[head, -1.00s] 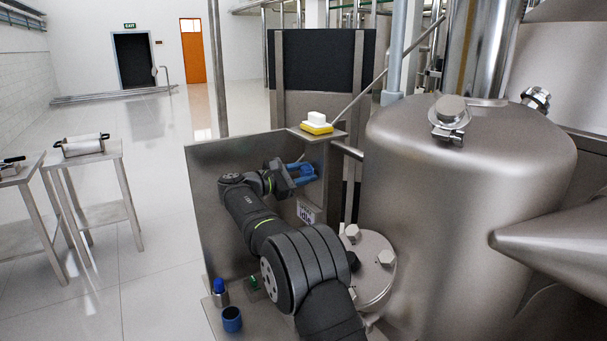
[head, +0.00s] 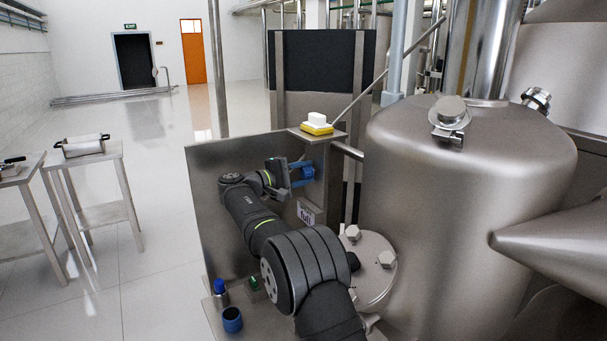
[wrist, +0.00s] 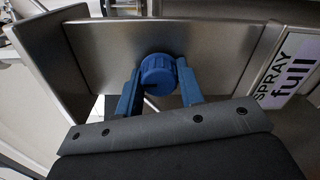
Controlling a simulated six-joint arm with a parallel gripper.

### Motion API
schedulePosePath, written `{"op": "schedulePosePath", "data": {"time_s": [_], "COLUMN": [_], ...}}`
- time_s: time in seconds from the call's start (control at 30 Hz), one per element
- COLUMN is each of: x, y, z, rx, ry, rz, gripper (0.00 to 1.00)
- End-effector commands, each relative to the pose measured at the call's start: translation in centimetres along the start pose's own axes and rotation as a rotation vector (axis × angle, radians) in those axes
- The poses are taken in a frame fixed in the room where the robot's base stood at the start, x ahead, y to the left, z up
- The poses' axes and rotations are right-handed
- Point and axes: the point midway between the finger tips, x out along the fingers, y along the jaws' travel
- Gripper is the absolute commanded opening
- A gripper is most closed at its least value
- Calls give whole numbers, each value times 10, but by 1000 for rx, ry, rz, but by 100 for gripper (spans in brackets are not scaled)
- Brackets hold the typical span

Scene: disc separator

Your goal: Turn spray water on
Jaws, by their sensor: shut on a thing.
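A round blue knob (wrist: 157,75) sits against the steel panel in the wrist view, between the two blue fingers of my gripper (wrist: 160,92). The fingers are shut on the knob, one on each side. In the head view my gripper (head: 302,174) is at the inner face of the steel panel, and the knob is largely hidden by the fingers there. A white sign (wrist: 291,70) reading "SPRAY full" is to the right of the knob in the wrist view; it also shows below my gripper in the head view (head: 308,213).
A yellow and white block (head: 317,124) rests on the panel's top ledge. A large steel tank (head: 465,200) stands close on the right. A blue-capped bottle (head: 220,292) and a blue cup (head: 232,319) stand at the lower left.

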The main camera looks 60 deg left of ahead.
Motion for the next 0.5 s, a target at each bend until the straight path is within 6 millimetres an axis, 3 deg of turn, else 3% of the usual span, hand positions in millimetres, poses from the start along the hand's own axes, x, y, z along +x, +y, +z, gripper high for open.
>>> {"op": "schedulePosePath", "data": {"time_s": [0.5], "x": [0], "y": [0], "z": [0], "rx": [86], "ry": [0], "rz": [0], "gripper": [12]}}
